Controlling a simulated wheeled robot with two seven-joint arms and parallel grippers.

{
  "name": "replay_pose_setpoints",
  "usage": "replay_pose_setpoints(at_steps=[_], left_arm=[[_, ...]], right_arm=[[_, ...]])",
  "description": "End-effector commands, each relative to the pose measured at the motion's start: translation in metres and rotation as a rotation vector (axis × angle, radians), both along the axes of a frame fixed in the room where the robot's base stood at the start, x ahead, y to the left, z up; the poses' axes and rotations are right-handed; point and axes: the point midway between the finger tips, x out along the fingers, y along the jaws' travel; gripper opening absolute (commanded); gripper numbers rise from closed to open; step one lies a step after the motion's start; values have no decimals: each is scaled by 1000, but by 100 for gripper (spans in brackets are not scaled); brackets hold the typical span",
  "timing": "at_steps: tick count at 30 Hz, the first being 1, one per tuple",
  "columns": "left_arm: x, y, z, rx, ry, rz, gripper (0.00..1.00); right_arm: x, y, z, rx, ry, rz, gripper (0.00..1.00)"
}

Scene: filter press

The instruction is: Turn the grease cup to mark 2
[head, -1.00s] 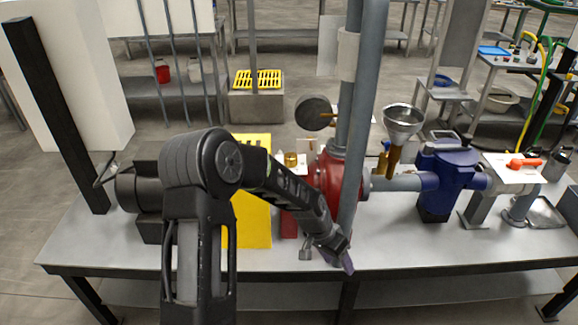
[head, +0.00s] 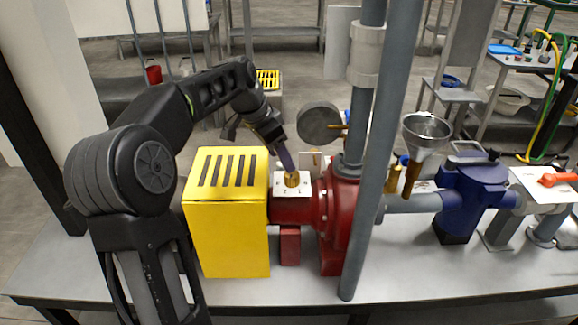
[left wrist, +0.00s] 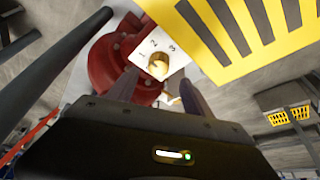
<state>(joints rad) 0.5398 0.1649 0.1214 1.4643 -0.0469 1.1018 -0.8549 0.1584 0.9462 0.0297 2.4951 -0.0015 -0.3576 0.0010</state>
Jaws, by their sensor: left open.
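The grease cup (head: 292,179) is a small brass cap on a white plate (head: 280,190) on top of the red pump housing. In the left wrist view the brass cup (left wrist: 158,66) shows with the marks 1, 2 and 3 printed around it on the white plate (left wrist: 190,50). I cannot tell which mark it points to. My left gripper (head: 287,168) comes down to the cup from behind and left. In the left wrist view its open fingers (left wrist: 158,84) point at the cup, one to each side of it in the picture. Contact is unclear. My right gripper is not seen.
A yellow slotted guard (head: 226,235) stands left of the cup. A grey vertical pipe (head: 366,200) and a round gauge (head: 319,122) stand close on the right. Beyond are a funnel (head: 427,128) and a blue valve body (head: 470,195). The front of the bench is clear.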

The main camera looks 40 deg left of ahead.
Motion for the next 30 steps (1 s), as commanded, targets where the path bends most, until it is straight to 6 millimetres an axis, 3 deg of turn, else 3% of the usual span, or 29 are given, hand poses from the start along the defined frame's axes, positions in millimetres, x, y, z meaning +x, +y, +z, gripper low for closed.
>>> replay_pose_setpoints(at_steps=[11, 24, 30], left_arm=[[2, -1, -5, -2, 2, 0, 59], [23, -10, -61, -3, 3, 1, 59], [28, -12, -73, -2, 1, 1, 59]], right_arm=[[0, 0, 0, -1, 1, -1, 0], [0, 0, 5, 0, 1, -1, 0], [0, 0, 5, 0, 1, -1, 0]])
